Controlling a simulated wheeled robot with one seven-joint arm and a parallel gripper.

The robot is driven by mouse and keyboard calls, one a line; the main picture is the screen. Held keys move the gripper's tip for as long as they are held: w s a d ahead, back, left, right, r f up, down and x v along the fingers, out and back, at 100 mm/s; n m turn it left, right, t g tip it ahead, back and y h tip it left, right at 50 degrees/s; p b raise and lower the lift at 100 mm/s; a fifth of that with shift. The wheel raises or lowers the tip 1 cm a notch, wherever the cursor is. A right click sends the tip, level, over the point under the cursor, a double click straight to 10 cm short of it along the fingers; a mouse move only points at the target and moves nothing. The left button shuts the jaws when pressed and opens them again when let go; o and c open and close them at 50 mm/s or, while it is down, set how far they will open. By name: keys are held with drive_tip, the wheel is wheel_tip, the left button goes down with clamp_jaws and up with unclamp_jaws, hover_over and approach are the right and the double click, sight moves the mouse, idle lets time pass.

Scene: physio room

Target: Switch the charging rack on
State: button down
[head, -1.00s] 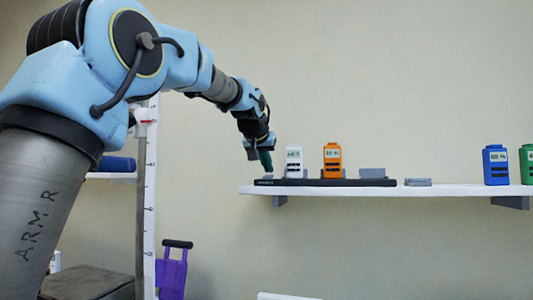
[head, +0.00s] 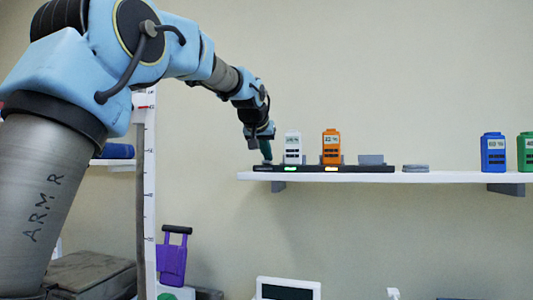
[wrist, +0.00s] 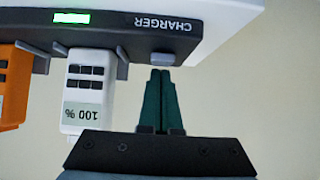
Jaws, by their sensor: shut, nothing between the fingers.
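The charging rack (head: 345,169) is a long black strip on the white wall shelf. Its front shows a green light under the white battery (head: 293,147) and a yellowish light under the orange battery (head: 331,147). In the wrist view the rack (wrist: 150,31) reads "CHARGER", its green light is lit, and the white battery (wrist: 88,95) shows 100 %. A small grey button or switch (wrist: 162,59) is at the rack's end. My gripper (head: 267,161) is shut and empty, its green fingertips (wrist: 160,73) at that grey part, apparently touching it.
An empty grey slot (head: 371,160) is on the rack's right. A grey flat piece (head: 415,168), a blue battery (head: 493,153) and a green battery (head: 526,152) stand farther right on the shelf (head: 440,177). A purple item (head: 172,262) is below.

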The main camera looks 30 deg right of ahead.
drive_tip(key=shift+w+d+r+p, duration=0.2)
drive_tip(key=shift+w+d+p, duration=0.15)
drive_tip(key=shift+a, duration=0.1)
drive_tip(key=b+v, duration=0.3)
drive_tip(key=v, duration=0.7)
drive_tip(key=shift+s+r, duration=0.2)
drive_tip(key=shift+r, duration=0.05)
drive_tip(key=shift+a, duration=0.15)
drive_tip(key=shift+s+a, duration=0.1)
